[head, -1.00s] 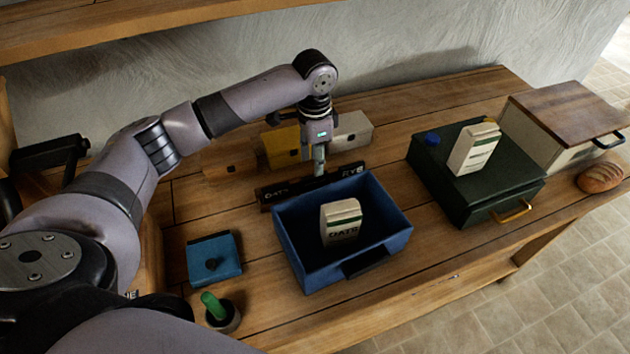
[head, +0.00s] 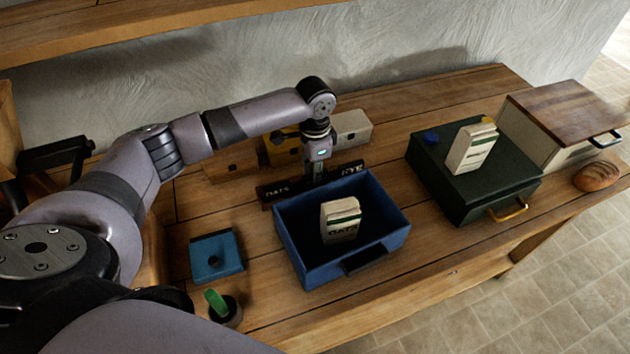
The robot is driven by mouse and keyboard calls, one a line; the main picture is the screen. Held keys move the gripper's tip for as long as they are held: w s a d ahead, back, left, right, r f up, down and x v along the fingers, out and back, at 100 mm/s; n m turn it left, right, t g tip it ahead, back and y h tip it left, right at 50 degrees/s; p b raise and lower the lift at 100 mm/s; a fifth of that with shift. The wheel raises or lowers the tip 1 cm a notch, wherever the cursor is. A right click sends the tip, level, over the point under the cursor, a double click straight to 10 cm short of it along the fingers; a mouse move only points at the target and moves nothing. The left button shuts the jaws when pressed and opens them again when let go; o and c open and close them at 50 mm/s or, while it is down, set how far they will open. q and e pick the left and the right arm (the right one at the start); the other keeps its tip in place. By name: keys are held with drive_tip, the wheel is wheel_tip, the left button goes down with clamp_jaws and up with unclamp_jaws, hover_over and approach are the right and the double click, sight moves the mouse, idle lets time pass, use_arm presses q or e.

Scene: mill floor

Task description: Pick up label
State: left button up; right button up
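A dark strip with white lettering stands behind the blue bin (head: 295,255). Its left part reads OATS (head: 277,191) and its right part reads RYE (head: 352,169). My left gripper (head: 315,178) points down at the middle of this strip, between the two words. Its fingertips are small and dark against the strip, so I cannot tell whether they are open or shut, or whether they touch it. My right gripper is not in view.
An oats packet (head: 341,220) stands in the blue bin. A dark green box (head: 450,190) with another packet (head: 471,148) on it stands right. Small boxes (head: 352,130) are behind my gripper. A blue lidded piece (head: 216,256) and a green-handled pot (head: 224,308) are front left.

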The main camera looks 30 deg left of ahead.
use_arm(q)
clamp_jaws()
drive_tip(key=shift+r, duration=0.15)
